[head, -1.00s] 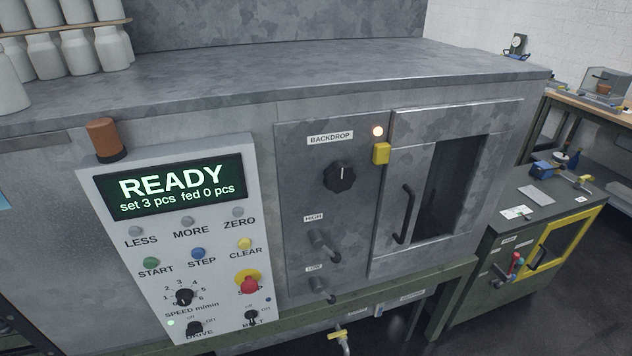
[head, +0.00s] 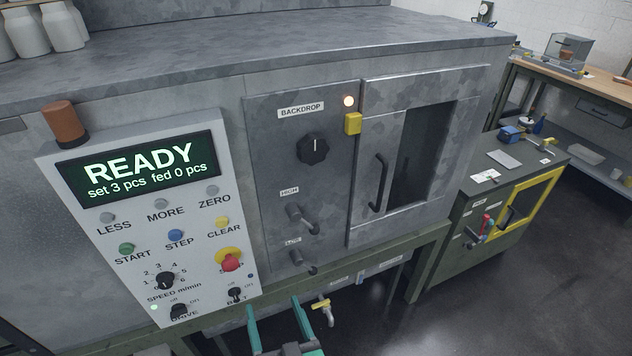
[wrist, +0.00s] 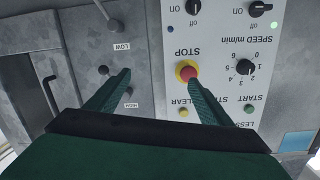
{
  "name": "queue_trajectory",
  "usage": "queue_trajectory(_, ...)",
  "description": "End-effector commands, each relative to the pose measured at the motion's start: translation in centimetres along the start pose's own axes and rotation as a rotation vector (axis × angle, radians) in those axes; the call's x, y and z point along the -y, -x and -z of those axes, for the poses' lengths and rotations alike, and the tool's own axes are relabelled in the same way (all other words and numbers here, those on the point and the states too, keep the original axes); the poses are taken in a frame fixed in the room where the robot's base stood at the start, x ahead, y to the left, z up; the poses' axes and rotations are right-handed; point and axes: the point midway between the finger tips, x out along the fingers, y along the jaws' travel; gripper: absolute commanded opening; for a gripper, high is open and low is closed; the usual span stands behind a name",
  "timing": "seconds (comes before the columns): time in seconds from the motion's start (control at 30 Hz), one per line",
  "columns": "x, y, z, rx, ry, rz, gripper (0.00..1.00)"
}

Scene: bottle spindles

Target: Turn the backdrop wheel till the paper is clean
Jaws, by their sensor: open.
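The backdrop wheel is a black faceted knob (head: 313,149) under the BACKDROP label, on the grey panel left of the window door. A small lamp (head: 348,101) glows above and to its right. The dark window (head: 424,150) shows no paper that I can make out. My gripper (head: 290,312) is at the bottom of the head view, below the knob and apart from it, with green fingers spread and empty. In the wrist view my gripper (wrist: 157,78) is open, facing the panels upside down; the backdrop knob is not visible there.
A control panel (head: 140,225) reading READY, with a red stop button (head: 230,262), stands left of the knob. HIGH and LOW levers (head: 300,218) stick out below it. A door handle (head: 379,182) and yellow block (head: 353,123) are to the right. A yellow-handled tap (head: 322,308) is beside my gripper.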

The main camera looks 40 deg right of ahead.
Motion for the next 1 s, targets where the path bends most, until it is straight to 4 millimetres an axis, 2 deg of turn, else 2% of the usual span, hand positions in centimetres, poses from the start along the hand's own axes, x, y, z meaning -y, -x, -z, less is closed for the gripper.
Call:
queue_trajectory(0.03, -0.9, -1.3, 2.0, -0.023, 0.002, -0.003, 0.74)
queue_trajectory(0.2, -3.1, -4.3, 7.6, -0.06, 0.019, 0.013, 0.74)
queue_trajectory(0.4, -6.0, -6.3, 14.9, -0.099, 0.078, 0.039, 0.74)
queue_trajectory(0.57, -8.1, -6.7, 20.8, -0.12, 0.155, 0.06, 0.74)
queue_trajectory(0.7, -9.8, -6.0, 25.6, -0.126, 0.238, 0.075, 0.74)
queue_trajectory(0.8, -10.7, -5.4, 28.2, -0.124, 0.293, 0.083, 0.74)
queue_trajectory(1.0, -11.6, -4.4, 31.0, -0.114, 0.363, 0.09, 0.74)
